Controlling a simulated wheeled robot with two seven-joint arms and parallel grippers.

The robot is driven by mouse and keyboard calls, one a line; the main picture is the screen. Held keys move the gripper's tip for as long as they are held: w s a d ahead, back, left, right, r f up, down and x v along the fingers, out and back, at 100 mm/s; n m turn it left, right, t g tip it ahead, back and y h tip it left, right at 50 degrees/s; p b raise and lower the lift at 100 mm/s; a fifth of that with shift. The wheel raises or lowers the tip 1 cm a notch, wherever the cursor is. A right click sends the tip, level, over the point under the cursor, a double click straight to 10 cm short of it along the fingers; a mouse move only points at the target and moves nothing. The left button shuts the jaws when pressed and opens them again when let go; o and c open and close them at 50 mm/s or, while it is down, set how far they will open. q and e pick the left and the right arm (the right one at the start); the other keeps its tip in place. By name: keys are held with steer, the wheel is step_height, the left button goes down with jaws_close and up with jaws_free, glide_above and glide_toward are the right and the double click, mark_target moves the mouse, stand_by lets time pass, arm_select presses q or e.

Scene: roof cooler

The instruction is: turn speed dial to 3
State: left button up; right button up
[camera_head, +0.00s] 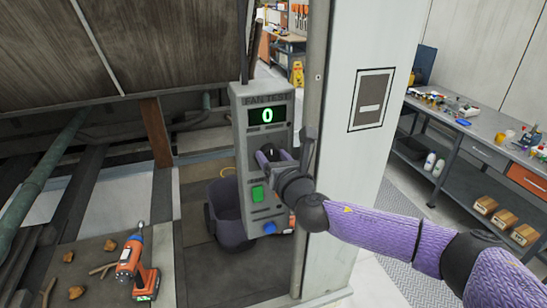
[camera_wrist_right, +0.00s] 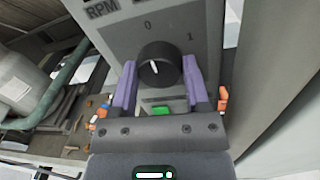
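The speed dial (camera_wrist_right: 160,66) is a round black knob with a white pointer line, on a grey control box (camera_head: 241,124) marked FAN TEST. In the right wrist view its pointer aims up and slightly left, towards the printed 0; a 1 is printed to its right. The green display (camera_head: 267,114) reads 0. My right gripper (camera_wrist_right: 160,80) has one purple finger on each side of the dial, close against its edges; whether both press on it I cannot tell. In the head view the gripper (camera_head: 275,156) partly hides the dial. My left gripper is not in view.
Below the dial are a green button (camera_head: 257,193) and a blue knob (camera_head: 270,228). A pillar (camera_head: 375,120) stands right of the box. A dark bucket (camera_head: 226,212) and an orange drill (camera_head: 131,262) are lower left. A workbench (camera_head: 480,130) is at the right.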

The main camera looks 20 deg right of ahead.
steer(key=c, duration=0.4)
steer(key=shift+o, duration=0.2)
